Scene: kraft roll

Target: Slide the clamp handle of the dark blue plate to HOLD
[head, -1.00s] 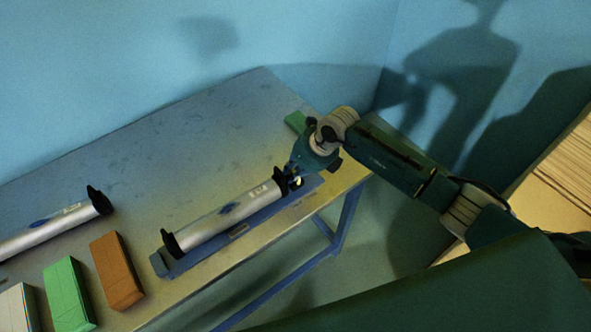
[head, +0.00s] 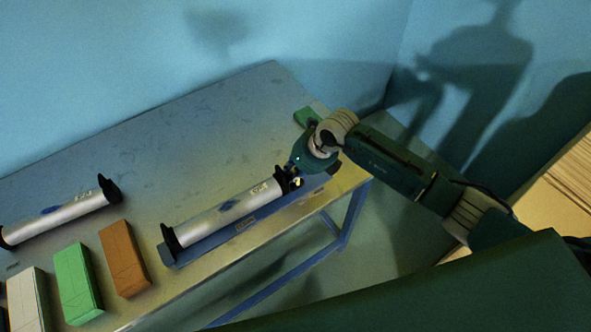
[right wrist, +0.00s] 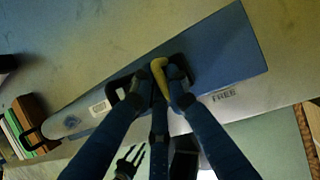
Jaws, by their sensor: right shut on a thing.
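The dark blue plate (head: 215,244) lies along the table's front edge, holding a silver roll (head: 228,208) between black end brackets. It also shows in the right wrist view (right wrist: 222,50). The clamp handle (right wrist: 160,74) is yellow and stands at the roll's end bracket. My right gripper (head: 297,181) is at the plate's right end. In the right wrist view its fingertips (right wrist: 159,88) are shut on the handle. I see no HOLD mark; the fingers cover part of the plate.
A second silver roll (head: 60,218) lies at the left. Orange (head: 124,258), green (head: 78,284) and white (head: 26,300) boxes stand at the front left. The table's back middle (head: 190,140) is clear.

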